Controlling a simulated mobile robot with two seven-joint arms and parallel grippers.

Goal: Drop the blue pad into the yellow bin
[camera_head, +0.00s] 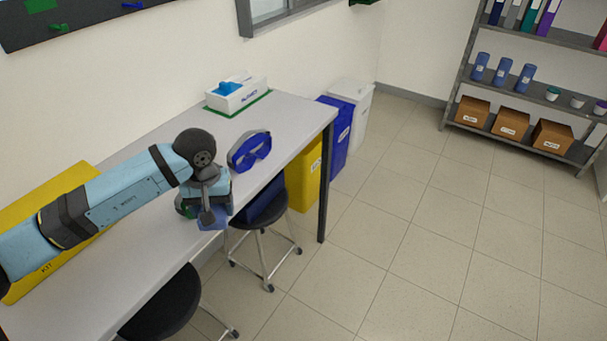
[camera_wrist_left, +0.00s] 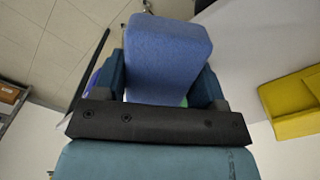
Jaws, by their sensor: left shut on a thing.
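My left gripper (camera_head: 208,212) is shut on the blue pad (camera_head: 212,222) and holds it near the front edge of the bench. The pad is a plain blue block, partly hidden by the gripper in the head view. In the left wrist view the pad (camera_wrist_left: 168,50) is between the fingers of my left gripper (camera_wrist_left: 163,82). The yellow bin (camera_head: 305,178) stands on the floor by the far end of the bench, to the right of the gripper and apart from it. The bench and a stool hide part of the bin. My right gripper is not in view.
Blue goggles (camera_head: 249,151) and a white box (camera_head: 238,93) lie on the bench (camera_head: 150,250). A dark stool (camera_head: 262,212) stands before the yellow bin. A blue bin (camera_head: 338,135) and a white bin (camera_head: 352,108) stand beyond it. The right floor is clear.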

